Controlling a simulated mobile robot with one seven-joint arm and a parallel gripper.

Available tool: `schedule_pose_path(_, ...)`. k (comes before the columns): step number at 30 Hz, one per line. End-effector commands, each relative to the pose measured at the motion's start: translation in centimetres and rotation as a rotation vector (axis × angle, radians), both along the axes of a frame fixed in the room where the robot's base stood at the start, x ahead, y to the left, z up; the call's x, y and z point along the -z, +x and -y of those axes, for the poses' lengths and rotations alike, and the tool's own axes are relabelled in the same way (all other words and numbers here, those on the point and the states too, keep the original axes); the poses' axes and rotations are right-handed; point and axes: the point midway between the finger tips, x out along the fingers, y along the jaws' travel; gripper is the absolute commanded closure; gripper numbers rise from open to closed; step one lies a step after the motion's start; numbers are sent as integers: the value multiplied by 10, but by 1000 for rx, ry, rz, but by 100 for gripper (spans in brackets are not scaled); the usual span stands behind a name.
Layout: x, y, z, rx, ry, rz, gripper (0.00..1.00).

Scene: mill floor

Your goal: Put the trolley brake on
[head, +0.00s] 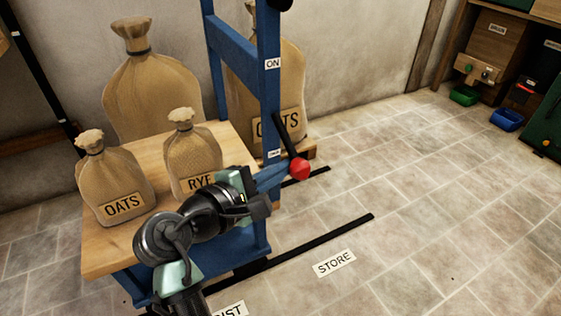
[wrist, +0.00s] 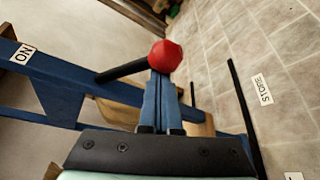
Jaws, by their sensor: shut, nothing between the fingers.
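The blue trolley (head: 271,100) has a wooden deck and a blue upright frame. A black brake lever (head: 284,130) with a red knob (head: 300,169) is pivoted on the near post and slants down to the right. An ON label (head: 273,63) is high on the post; a smaller label (head: 274,153), too small to read surely, is near the lever's lower end. My gripper (head: 286,172) is shut and empty, its blue fingertips right at the knob. In the wrist view the fingertips (wrist: 158,78) meet the knob (wrist: 165,55); contact cannot be told surely.
Sacks marked OATS (head: 122,190) and RYE (head: 192,160) stand on the deck, with bigger sacks behind. Black floor strips (head: 325,240) and a STORE label (head: 334,263) lie right of the trolley. The tiled floor at right is clear up to a bench with bins (head: 508,118).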

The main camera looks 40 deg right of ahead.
Motion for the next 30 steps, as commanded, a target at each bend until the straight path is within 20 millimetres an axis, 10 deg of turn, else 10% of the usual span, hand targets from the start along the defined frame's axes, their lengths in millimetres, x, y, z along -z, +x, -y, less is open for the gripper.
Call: schedule_pose_path(30,-45,-17,-1,10,78,-343,100)
